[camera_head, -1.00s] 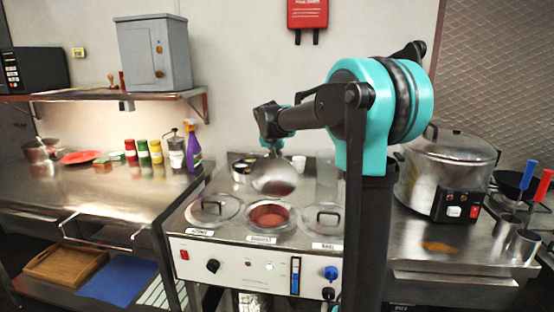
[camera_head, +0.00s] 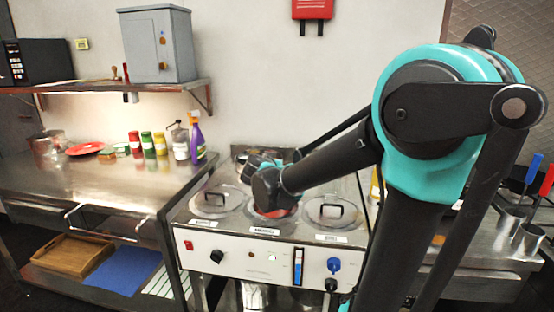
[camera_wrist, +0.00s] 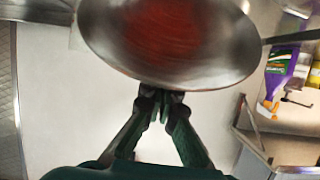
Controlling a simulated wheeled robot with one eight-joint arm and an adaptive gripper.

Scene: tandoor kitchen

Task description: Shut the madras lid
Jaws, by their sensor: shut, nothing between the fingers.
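The steel counter warmer has three round wells in a row. Red sauce (camera_head: 272,212) shows in a sliver of the middle well, whose label looks like madras but is blurred. My arm covers most of that well and its lid in the head view. In the wrist view a shiny round lid (camera_wrist: 100,35) fills the top, tilted, with a blurred red reflection in its middle. My gripper (camera_wrist: 162,95) is shut and empty, its fingertips at the lid's lower edge in the picture. I cannot tell whether they touch it.
The left well's lid (camera_head: 220,199) and the right well's lid (camera_head: 330,211) lie flat, each with a dark handle. A purple spray bottle (camera_head: 197,138) and several jars stand on the left counter. A wall shelf (camera_head: 105,87) hangs above.

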